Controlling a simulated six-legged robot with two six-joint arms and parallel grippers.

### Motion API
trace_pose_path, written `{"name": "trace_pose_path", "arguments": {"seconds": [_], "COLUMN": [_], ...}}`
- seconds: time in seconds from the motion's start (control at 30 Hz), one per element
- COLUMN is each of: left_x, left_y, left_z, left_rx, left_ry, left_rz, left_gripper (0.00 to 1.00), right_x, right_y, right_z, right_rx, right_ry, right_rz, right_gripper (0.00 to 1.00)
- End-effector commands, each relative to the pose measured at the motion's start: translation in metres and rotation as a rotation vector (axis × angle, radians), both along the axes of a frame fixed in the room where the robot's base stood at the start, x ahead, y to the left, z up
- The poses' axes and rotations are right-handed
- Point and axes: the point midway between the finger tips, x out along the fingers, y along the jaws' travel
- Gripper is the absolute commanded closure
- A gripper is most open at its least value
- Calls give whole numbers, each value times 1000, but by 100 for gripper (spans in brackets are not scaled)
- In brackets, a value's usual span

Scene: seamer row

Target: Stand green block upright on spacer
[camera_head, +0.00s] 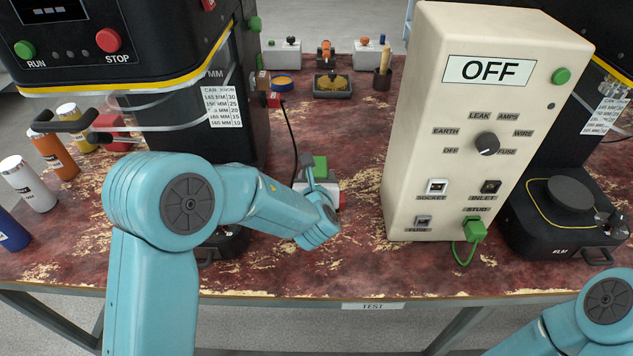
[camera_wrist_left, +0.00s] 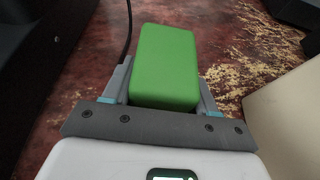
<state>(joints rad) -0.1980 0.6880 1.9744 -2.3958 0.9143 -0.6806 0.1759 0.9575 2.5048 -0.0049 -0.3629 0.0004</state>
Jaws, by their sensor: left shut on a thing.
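The green block (camera_head: 320,166) is between the fingers of my left gripper (camera_head: 314,175), beyond my left forearm in the head view. In the left wrist view the green block (camera_wrist_left: 168,62) lies between the two grey fingers of the left gripper (camera_wrist_left: 163,88), which is shut on it. The block's long side points away from the palm. What is under the block is hidden, and I cannot tell whether it touches anything. I cannot pick out the spacer in either view. My right gripper is out of view; only part of the right arm shows at bottom right.
A cream test box (camera_head: 470,110) marked OFF stands right of the left gripper. A black machine (camera_head: 110,60) stands at left, with several cans (camera_head: 52,155) beside it. A black cable (camera_head: 290,130) runs behind the gripper. A black device (camera_head: 565,215) sits at right.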

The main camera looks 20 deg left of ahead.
Motion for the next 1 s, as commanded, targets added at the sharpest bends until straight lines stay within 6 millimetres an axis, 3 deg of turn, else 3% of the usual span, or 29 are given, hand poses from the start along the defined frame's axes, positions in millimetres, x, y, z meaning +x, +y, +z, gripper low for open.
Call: {"name": "trace_pose_path", "arguments": {"seconds": [0.4,0.43,0.5,0.87,1.0], "left_x": [0,0,0,-1,-24], "left_y": [0,0,0,0,-8], "left_z": [-10,-8,-8,-2,6], "left_rx": [0,-1,0,1,0], "left_ry": [-2,-1,-1,-2,-3], "left_rz": [0,0,0,0,-3], "left_gripper": [78,33,18,18,18], "right_x": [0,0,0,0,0], "right_y": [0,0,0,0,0], "right_z": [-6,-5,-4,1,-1], "right_rx": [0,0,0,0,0], "right_ry": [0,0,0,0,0], "right_rz": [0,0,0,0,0], "right_gripper": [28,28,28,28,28]}}
